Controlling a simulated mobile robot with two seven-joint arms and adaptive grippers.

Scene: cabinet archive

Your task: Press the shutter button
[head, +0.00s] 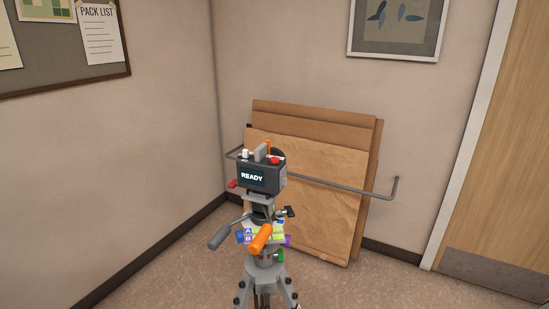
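A dark grey camera (261,180) stands upright on a grey tripod (262,278) in the middle of the head view. Its screen faces me and reads READY. A red button (275,160) sits on top at the right, and a small white knob (245,154) sits on top at the left. An orange part and a grey block stand between them. I cannot tell for certain which of these is the shutter button; the red one is the most prominent. Neither of my grippers shows in the head view.
An orange handle (261,238) and a grey handle (220,237) stick out from the tripod head. Behind it, brown boards (330,190) lean against the wall behind a grey rail (345,187). A wooden door (510,150) is at right. Floor is clear at both sides.

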